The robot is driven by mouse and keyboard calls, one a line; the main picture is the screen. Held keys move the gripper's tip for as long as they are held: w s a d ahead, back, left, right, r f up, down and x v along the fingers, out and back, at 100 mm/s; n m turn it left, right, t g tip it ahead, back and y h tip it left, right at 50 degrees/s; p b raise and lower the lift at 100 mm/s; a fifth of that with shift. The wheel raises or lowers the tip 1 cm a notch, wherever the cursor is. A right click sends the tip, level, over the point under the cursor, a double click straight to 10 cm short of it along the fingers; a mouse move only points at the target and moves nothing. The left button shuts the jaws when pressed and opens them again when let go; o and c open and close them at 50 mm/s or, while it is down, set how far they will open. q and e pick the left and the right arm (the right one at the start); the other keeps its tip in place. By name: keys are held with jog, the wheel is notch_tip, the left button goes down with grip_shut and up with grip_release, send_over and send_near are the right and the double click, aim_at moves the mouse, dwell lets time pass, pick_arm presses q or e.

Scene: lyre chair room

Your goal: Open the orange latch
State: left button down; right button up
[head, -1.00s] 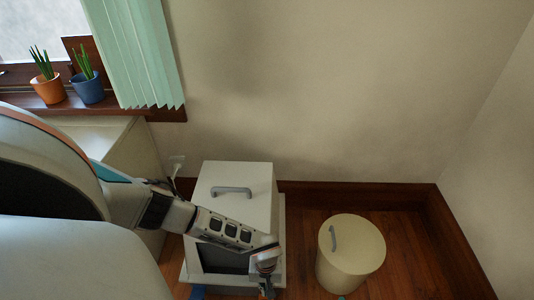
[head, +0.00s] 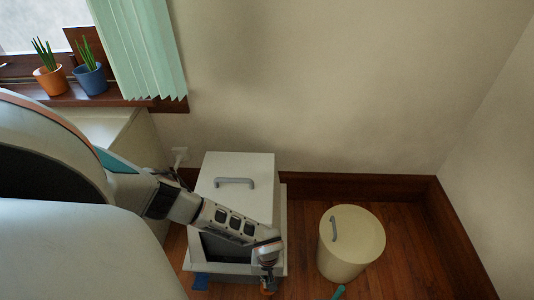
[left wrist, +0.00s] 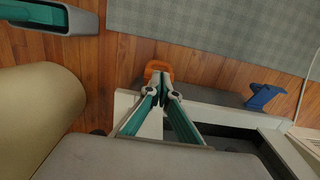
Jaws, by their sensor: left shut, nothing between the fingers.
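The orange latch (left wrist: 158,69) is on the edge of a white box, straight ahead of my left gripper (left wrist: 161,88) in the left wrist view. In the head view a small part of the latch (head: 267,291) shows at the bottom, below the left gripper (head: 267,281). The left gripper is shut, with its fingertips together and empty. The tips are very close to the latch; I cannot tell whether they touch it. The white box (head: 258,167) has a grey handle (head: 235,182) on top and a dark opening in front.
A blue latch (left wrist: 264,96) sits farther along the same edge. A cream bin (head: 335,262) stands right of the box. A grey rug (left wrist: 225,35) lies on the wooden floor in front.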

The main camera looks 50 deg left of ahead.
aim_at(267, 293)
pick_arm(q)
jog(key=shift+s+d+f+p, duration=0.35)
jog(key=shift+s+d, duration=0.1)
jog(key=shift+d, duration=0.2)
jog(key=shift+s+d+f, duration=0.5)
jog(key=shift+s+f, duration=0.05)
jog(key=shift+f, duration=0.1)
pick_arm(e)
jog(key=shift+w+d+r+n, duration=0.1)
jog(key=shift+w+d+n, duration=0.05)
jog(key=shift+d+n, duration=0.55)
jog(key=shift+a, duration=0.1)
